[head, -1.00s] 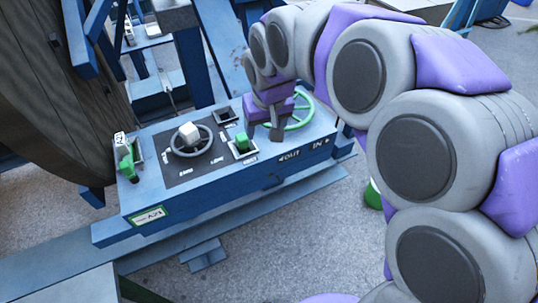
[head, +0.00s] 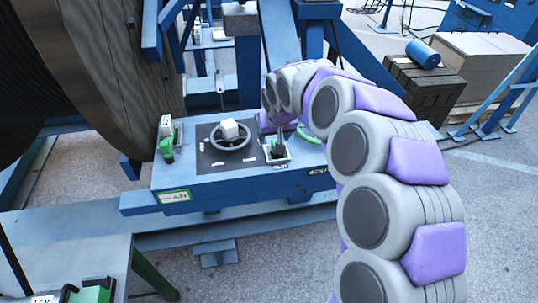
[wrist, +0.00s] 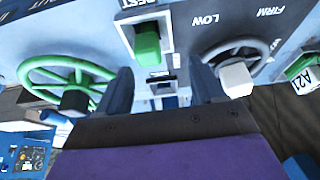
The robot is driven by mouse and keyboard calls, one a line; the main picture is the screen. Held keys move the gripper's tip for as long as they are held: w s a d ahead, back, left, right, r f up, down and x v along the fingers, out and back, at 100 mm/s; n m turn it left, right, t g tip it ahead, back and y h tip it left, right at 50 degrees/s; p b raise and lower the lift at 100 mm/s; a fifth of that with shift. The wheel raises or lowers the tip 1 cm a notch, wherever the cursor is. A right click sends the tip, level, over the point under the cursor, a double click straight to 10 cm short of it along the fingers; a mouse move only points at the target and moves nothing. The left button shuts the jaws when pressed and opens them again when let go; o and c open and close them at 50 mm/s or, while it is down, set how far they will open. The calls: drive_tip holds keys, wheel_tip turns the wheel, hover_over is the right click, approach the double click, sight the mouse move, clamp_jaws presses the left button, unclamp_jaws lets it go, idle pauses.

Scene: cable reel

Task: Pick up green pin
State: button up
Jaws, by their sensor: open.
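In the wrist view a short green block, which looks like the green pin (wrist: 147,45), stands in a white-edged socket marked REST. My gripper (wrist: 160,88) is open and empty. Its two dark fingers point toward the panel, one on each side of the pin's line, with the pin ahead of them and apart. In the head view my gripper (head: 279,140) hangs over the same socket (head: 287,158) and mostly hides the pin.
The blue panel (head: 225,182) carries a grey handwheel (head: 230,137) with a white knob, and a green handwheel (head: 309,135) by my gripper. A green lever (head: 167,148) stands at the panel's left. A wooden reel (head: 115,65) rises behind it.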

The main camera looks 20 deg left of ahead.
sight(270, 148)
drive_tip(key=d, duration=0.1)
drive_tip(key=d+f, duration=0.1)
drive_tip(key=w+d, duration=0.1)
drive_tip(key=d, duration=0.1)
drive_tip(key=shift+f, duration=0.35)
drive_tip(key=a+f, duration=0.1)
drive_tip(key=a, duration=0.1)
drive_tip(key=w+a+f+b, duration=0.1)
drive_tip(key=a, duration=0.1)
drive_tip(key=a+f, duration=0.1)
drive_tip(key=f, duration=0.1)
drive_tip(key=shift+w+a+f, duration=0.1)
drive_tip(key=shift+w+a, duration=0.2)
drive_tip(key=shift+a, duration=0.1)
drive_tip(key=shift+w+f, duration=0.2)
drive_tip(key=shift+f, duration=0.3)
drive_tip(key=shift+w+d+r, duration=0.1)
drive_tip(key=shift+w+d, duration=0.05)
drive_tip(key=shift+d, duration=0.7)
drive_tip(key=shift+d+r, duration=0.15)
drive_tip(key=shift+d, duration=0.35)
drive_tip(key=shift+c, duration=0.6)
drive_tip(key=shift+d, duration=0.2)
drive_tip(key=c, duration=0.3)
drive_tip(key=shift+a, duration=0.8)
drive_tip(key=c, duration=0.6)
clamp_jaws()
drive_tip(key=shift+d, duration=0.25)
